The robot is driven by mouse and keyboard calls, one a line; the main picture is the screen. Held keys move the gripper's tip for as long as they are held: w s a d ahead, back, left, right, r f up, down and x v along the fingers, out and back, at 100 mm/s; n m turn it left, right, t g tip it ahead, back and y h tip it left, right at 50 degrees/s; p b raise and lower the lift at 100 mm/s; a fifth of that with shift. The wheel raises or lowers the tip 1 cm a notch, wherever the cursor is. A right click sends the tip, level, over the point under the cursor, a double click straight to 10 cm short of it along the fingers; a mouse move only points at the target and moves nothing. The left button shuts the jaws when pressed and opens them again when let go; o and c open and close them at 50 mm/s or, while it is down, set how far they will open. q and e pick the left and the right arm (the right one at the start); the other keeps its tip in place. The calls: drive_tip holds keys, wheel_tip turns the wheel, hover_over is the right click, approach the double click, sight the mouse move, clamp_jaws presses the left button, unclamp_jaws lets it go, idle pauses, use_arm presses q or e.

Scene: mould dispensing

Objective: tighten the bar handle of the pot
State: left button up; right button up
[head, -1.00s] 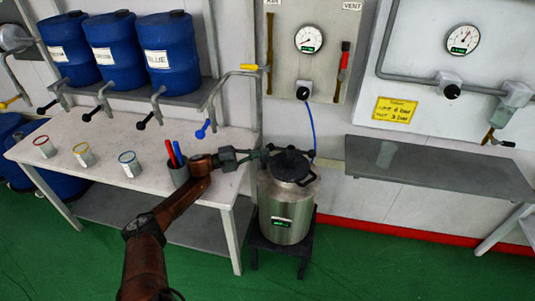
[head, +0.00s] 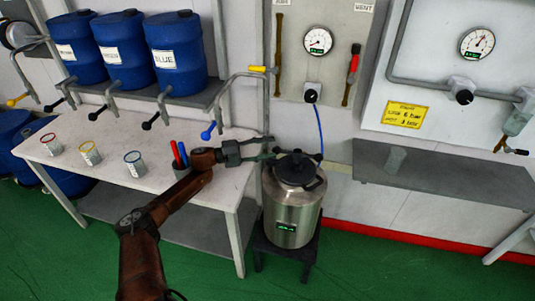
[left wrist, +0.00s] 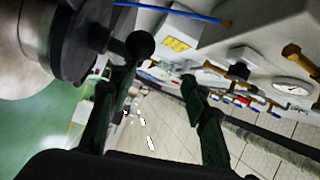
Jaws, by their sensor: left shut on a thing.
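The steel pot (head: 291,215) stands on a dark stand, with a black lid (head: 298,170) on top. The lid also shows at the upper left of the left wrist view (left wrist: 78,45). The bar handle (left wrist: 140,44) ends in a black ball, seen beside the lid in the left wrist view. My left gripper (head: 272,155) reaches in from the left at lid height and is shut on the bar handle. Its fingers hide part of the bar in the head view. My right gripper is not in view.
A white table (head: 150,173) left of the pot holds three small cans and a cup (head: 181,168) of red and blue sticks. A blue hose (head: 321,130) runs down behind the lid. A grey shelf (head: 440,180) is on the right.

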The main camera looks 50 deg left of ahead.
use_arm(q)
drive_tip(key=r, duration=0.6)
drive_tip(key=shift+w+d+r, duration=0.2)
drive_tip(key=shift+w+r, duration=0.05)
drive_tip(key=shift+w, duration=0.15)
clamp_jaws()
drive_tip(key=shift+s+r, duration=0.3)
drive_tip(key=shift+s, duration=0.05)
drive_tip(key=shift+d, duration=0.1)
